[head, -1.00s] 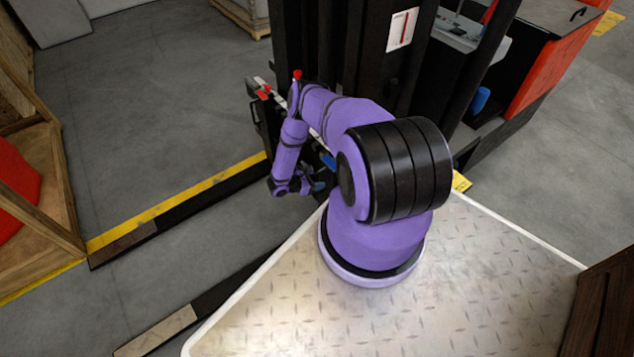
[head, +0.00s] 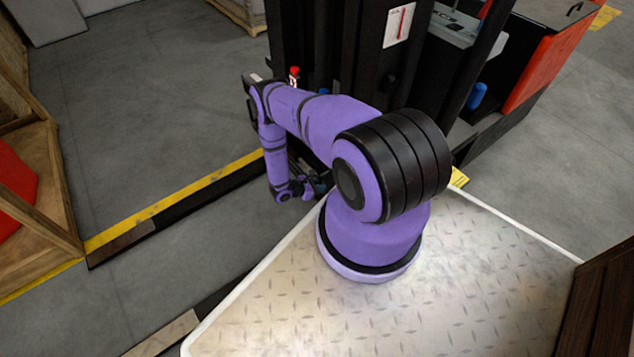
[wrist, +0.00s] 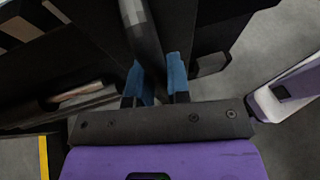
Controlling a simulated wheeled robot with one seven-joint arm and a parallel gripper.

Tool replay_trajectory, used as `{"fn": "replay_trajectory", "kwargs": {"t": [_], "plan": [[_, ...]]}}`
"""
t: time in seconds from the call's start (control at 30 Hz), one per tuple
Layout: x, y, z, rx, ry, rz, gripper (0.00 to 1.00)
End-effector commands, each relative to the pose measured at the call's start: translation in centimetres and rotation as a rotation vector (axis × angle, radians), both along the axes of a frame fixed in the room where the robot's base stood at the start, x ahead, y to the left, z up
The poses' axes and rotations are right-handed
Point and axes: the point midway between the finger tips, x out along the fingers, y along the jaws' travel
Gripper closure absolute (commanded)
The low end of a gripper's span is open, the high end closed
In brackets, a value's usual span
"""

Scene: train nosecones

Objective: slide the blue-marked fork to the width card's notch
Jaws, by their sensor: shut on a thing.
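My gripper (wrist: 157,78) shows in the wrist view with blue pads on both sides of a dark rounded bar (wrist: 146,38) with a pale patch on top. It is shut on this bar. In the head view the hand is mostly hidden at the end of my purple arm, by the dark carriage. One long black fork (head: 180,212) lies low to the left, with a worn brownish tip. A second fork (head: 165,335) shows in part beside the plate. No blue mark is visible on either. A white card with a red line (head: 399,25) is on the mast; I see no notch.
The black mast (head: 350,50) stands close behind my arm. A red upright peg (head: 294,76) rises behind the forearm. A wooden crate (head: 45,185) stands at left. A pale metal plate (head: 470,290) lies under my base. Grey floor is clear between crate and truck.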

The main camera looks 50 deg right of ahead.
Motion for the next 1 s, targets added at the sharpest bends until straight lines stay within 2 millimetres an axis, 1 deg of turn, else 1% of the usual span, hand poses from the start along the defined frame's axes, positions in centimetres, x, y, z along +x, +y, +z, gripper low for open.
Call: {"fn": "replay_trajectory", "kwargs": {"t": [0.03, 0.17, 0.3, 0.4, 0.53, 0.8, 0.83, 0.87, 0.9, 0.93, 1.0], "plan": [[-0.6, 0.5, -0.1, 0.006, 0.005, 0.003, 1.0], [-2.4, 0.6, 0.3, -0.004, 0.001, -0.003, 1.0], [-5.7, 1.2, 0.4, -0.009, -0.001, -0.005, 1.0], [-7.2, 1.4, 0.6, -0.012, -0.002, -0.006, 1.0], [-8.0, 1.4, 0.7, -0.016, -0.006, -0.009, 1.0], [-8.1, 1.2, 0.8, -0.02, -0.007, -0.009, 1.0], [-8.1, 1.2, 0.8, -0.021, -0.007, -0.009, 0.81], [-8.1, 1.2, 0.8, -0.021, -0.007, -0.009, 0.74], [-8.0, 1.2, 0.8, -0.02, -0.008, -0.009, 0.65], [-8.0, 1.2, 0.7, -0.019, -0.008, -0.01, 0.59], [-8.0, 1.3, 0.7, -0.017, -0.009, -0.01, 0.59]]}}
